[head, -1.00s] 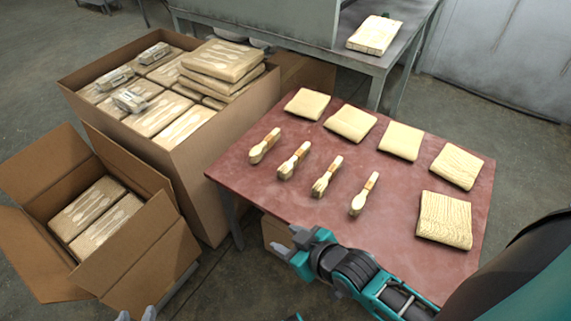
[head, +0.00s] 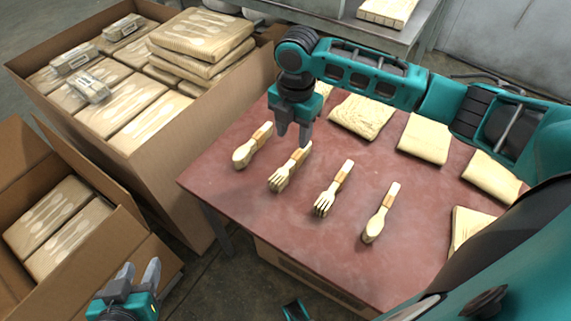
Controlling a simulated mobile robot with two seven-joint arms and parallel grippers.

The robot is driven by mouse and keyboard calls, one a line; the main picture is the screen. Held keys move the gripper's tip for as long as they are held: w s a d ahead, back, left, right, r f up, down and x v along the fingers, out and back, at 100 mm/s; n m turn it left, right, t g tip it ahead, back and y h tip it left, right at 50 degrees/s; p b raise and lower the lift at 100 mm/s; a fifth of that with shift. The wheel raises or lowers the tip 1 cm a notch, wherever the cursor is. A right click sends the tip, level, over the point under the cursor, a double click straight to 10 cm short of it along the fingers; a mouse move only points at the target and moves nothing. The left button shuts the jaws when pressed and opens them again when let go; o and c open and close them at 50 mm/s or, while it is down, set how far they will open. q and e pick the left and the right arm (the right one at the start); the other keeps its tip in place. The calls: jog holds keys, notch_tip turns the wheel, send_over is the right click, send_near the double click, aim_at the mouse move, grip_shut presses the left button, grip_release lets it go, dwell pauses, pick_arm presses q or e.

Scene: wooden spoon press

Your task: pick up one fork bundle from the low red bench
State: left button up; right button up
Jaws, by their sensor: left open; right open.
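Two fork bundles with orange bands lie on the low red bench (head: 300,240): a left fork bundle (head: 288,169) and a right fork bundle (head: 333,190). A spoon bundle (head: 252,146) lies to their left and another spoon bundle (head: 380,213) to their right. My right gripper (head: 293,136) reaches across the bench, fingers pointing down, open and empty. Its tips appear just behind and above the handle end of the left fork bundle; the exact height is hard to tell. My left gripper (head: 140,273) is open and empty, low at the bottom left, away from the bench.
A large carton (head: 190,190) of packed cutlery and a smaller open carton (head: 152,262) stand left. A grey table (head: 425,42) stands behind.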

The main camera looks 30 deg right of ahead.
jog(key=b, duration=0.2)
send_over(290, 163)
jog(key=f, duration=0.6)
jog(key=shift+s+d+f, duration=0.15)
jog(key=shift+d+f, duration=0.1)
jog(key=shift+d, duration=0.15)
jog(key=shift+a+f+b, duration=0.2)
jog(key=shift+f+b, duration=0.45)
jog(key=shift+f, duration=0.95)
jog(key=shift+a+f+b, duration=0.15)
jog(key=shift+f+b, duration=0.45)
jog(key=shift+f, duration=0.95)
jog(key=shift+r, duration=0.1)
grip_shut()
